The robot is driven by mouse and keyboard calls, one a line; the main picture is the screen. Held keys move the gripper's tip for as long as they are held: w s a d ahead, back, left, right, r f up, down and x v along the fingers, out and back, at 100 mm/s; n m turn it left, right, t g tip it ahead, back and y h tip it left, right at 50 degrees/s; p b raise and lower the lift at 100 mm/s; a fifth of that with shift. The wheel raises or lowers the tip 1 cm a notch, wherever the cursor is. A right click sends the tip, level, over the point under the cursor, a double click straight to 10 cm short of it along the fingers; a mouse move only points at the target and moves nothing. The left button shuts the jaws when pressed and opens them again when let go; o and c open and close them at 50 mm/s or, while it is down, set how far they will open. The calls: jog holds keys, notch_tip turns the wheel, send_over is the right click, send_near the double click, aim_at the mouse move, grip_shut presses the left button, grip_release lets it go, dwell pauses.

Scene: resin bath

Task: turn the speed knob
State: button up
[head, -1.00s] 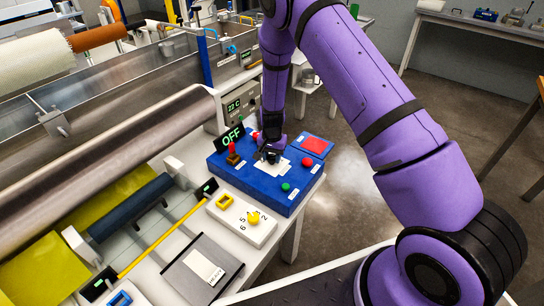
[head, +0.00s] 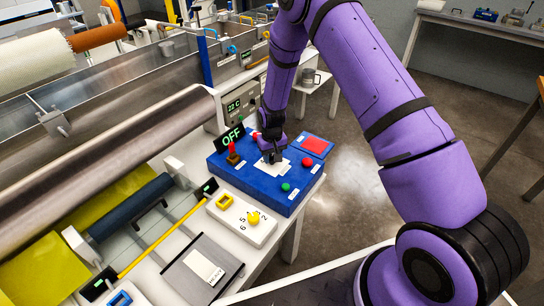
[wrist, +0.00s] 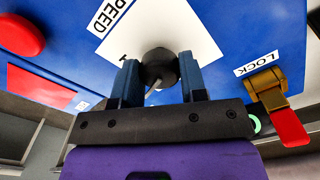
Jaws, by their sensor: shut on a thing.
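The speed knob (wrist: 159,66) is a dark round knob with a pale pointer line, on a white plate (wrist: 190,30) marked SPEED in the wrist view. My gripper (wrist: 159,76) has its two blue fingers on either side of the knob and is shut on it. In the head view my gripper (head: 273,157) is over the white plate of the blue control panel (head: 235,170) and hides the knob. The pointer line slants toward the lower left in the wrist view.
A red-handled LOCK lever (wrist: 288,125) is beside the plate; it also shows in the head view (head: 233,150). A red button (head: 307,162), a green button (head: 286,187) and a red square (head: 314,145) are on the panel. The display (head: 230,137) reads OFF.

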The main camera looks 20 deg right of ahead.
aim_at(272, 156)
dwell(0.3)
jog(key=o, duration=0.9)
jog(key=shift+o, duration=0.2)
notch_tip(272, 156, up, 11)
dwell(0.4)
